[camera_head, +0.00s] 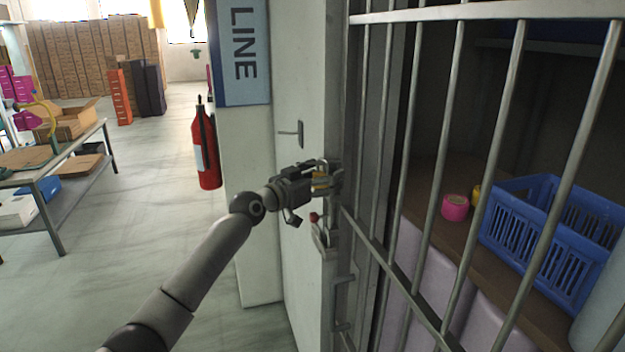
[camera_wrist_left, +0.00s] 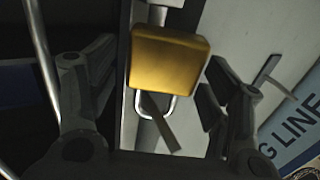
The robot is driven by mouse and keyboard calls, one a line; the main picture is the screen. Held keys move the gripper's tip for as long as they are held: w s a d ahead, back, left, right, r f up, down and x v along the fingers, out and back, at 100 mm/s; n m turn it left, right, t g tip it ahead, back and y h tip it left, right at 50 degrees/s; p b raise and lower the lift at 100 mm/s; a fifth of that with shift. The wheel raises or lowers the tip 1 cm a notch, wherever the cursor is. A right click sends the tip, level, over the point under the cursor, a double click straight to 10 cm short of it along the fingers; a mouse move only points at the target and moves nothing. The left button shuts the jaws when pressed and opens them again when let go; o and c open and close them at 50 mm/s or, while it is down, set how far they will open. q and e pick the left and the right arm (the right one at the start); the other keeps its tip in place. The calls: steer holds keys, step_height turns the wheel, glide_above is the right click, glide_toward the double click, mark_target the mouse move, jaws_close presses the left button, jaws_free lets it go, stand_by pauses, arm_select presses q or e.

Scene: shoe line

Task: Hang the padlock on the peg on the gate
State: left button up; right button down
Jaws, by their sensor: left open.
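The padlock has a brass body (camera_head: 320,183) and a silver shackle, and sits at the gate's edge between the fingers of my left gripper (camera_head: 328,180). In the left wrist view the padlock (camera_wrist_left: 168,60) shows large between two spread fingers, with a visible gap on each side. My left gripper (camera_wrist_left: 160,95) is open there. The shackle loop shows below the body in that view, and a grey strip (camera_wrist_left: 160,125) crosses it; I cannot tell whether this is the peg. The barred gate (camera_head: 440,170) stands to the right. My right gripper is out of view.
Behind the bars are a blue crate (camera_head: 545,225) and a pink roll (camera_head: 456,207).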

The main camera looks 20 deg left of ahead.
arm_select(q)
steer(key=v, duration=1.2)
steer(key=a+f+n+g+y+b, duration=0.1)
steer(key=a+f+n+y, duration=0.15)
steer(key=f, duration=1.25)
steer(key=a+f+n+g+y, duration=0.1)
steer(key=a+f+g+y, duration=0.15)
steer(key=f, duration=1.25)
steer(key=s+f+g+y, duration=0.1)
steer(key=s+f+g, duration=0.1)
steer(key=s+f, duration=0.7)
steer(key=s+f+g+y+b, duration=0.1)
steer(key=s+f, duration=0.4)
steer(key=f, duration=0.7)
steer(key=s+f+g, duration=0.2)
steer(key=s+f, duration=0.4)
steer(key=f, duration=0.5)
steer(key=s+d+f+g, duration=0.2)
steer(key=s+f, duration=0.4)
steer(key=s, duration=0.7)
steer(key=s+d+f+g+b, duration=0.1)
steer(key=s+f, duration=0.5)
steer(key=s, duration=0.8)
steer(key=s+d+f+g, duration=0.3)
steer(key=s+f, duration=0.3)
steer(key=s, duration=0.7)
steer(key=shift+s+d+f+m+g+y+b, duration=0.2)
steer(key=shift+d+f+m+g+y+b, duration=0.15)
steer(key=shift+d, duration=0.55)
steer(key=shift+r, duration=0.1)
